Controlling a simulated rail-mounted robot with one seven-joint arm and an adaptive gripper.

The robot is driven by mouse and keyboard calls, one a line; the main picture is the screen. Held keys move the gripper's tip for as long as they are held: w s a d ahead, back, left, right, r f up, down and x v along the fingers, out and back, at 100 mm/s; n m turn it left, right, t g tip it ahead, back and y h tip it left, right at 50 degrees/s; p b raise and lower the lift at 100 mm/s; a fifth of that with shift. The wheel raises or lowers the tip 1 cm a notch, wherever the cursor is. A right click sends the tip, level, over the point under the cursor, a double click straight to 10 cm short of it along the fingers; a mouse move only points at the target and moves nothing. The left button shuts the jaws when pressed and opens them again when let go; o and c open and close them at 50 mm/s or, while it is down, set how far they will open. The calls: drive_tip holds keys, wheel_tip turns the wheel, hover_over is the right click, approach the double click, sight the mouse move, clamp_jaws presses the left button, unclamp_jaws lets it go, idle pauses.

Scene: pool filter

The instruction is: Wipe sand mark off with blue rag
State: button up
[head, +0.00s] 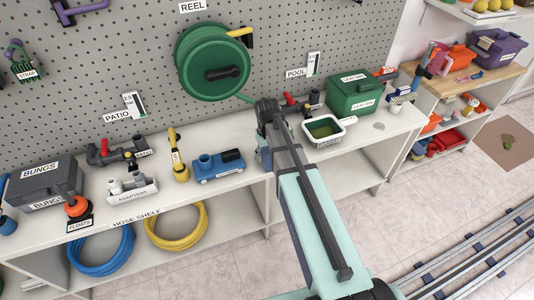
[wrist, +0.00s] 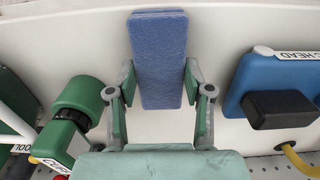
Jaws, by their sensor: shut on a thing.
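The blue rag (wrist: 158,60) is a flat, upright blue pad between the fingers of my gripper (wrist: 158,98) in the wrist view. My gripper is shut on it, with a finger on each side. In the head view my forearm and wrist largely hide the gripper and rag. A dull greyish-tan patch (head: 379,126), which looks like the sand mark, lies on the white shelf top (head: 366,138), right of the white tub and in front of the green box. My gripper is left of the patch, apart from it.
A blue pump head (head: 217,166) stands left of my gripper. A white tub (head: 324,131), red-handled valve (head: 300,103) and green box (head: 353,92) stand to the right. Small items (head: 402,97) stand beyond the patch. A green hose reel (head: 213,62) hangs on the pegboard.

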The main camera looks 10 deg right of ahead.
drive_tip(key=shift+w, duration=0.15)
drive_tip(key=shift+w+a+r, duration=0.1)
drive_tip(key=shift+w, duration=0.95)
drive_tip(key=shift+s, duration=1.2)
drive_tip(key=shift+w+p, duration=0.4)
drive_tip(key=shift+w, duration=0.8)
drive_tip(key=shift+s, duration=1.25)
drive_tip(key=shift+p, duration=0.4)
drive_tip(key=shift+r+p, duration=0.45)
drive_tip(key=shift+r, duration=0.35)
